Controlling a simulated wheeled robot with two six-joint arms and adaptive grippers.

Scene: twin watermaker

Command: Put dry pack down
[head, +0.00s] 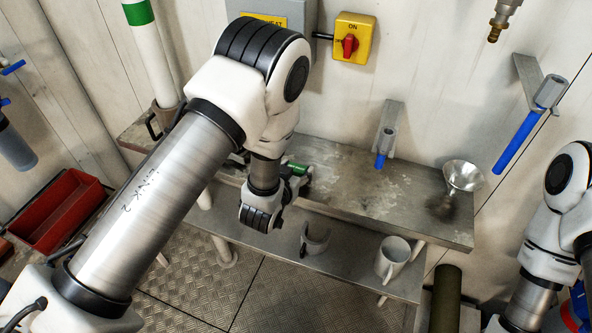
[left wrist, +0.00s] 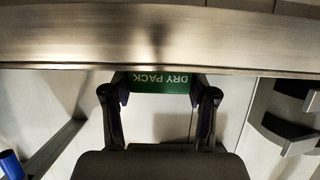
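The dry pack shows as a green piece (head: 297,168) at the bench in the head view, mostly hidden by my left wrist. In the left wrist view its green face (left wrist: 162,81) reads "DRY PACK" upside down. My left gripper (head: 296,182) is at the bench's front part. In the left wrist view the left gripper's fingers (left wrist: 160,92) stand on both sides of the pack, with their pads against its ends. Whether the pack rests on the bench is hidden. My right arm is at the right edge of the head view, its gripper out of view.
The metal bench (head: 375,205) has free room right of the gripper, up to a funnel (head: 462,178). A lower shelf (head: 350,262) holds a mug (head: 392,258) and a cut cup-like piece (head: 314,238). A blue-handled lever (head: 383,155) projects over the bench. A red bin (head: 60,210) stands left.

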